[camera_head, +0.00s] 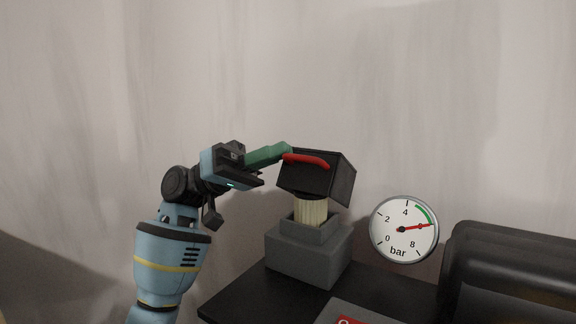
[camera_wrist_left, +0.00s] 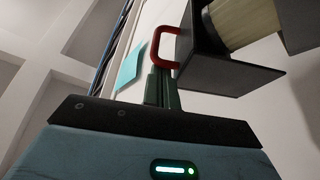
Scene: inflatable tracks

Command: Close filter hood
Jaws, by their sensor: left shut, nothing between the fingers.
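The filter hood (camera_head: 318,178) is a dark box with a red handle (camera_head: 306,159) on its front. It is raised and tilted above a pale pleated filter (camera_head: 311,211), which stands in a grey housing (camera_head: 308,255). My left gripper (camera_head: 288,149) has green fingers, is shut and empty, and is at the left end of the handle, near the hood's top edge. In the left wrist view the fingers (camera_wrist_left: 162,88) are together beside the red handle (camera_wrist_left: 165,47) and the hood (camera_wrist_left: 225,70). I cannot tell whether they touch. My right gripper is not in view.
A dark table (camera_head: 240,298) carries the housing. A round pressure gauge (camera_head: 404,230) and a large black cylinder (camera_head: 515,270) are to the right. A grey panel with a red label (camera_head: 350,321) is at the bottom. The space above the hood is clear.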

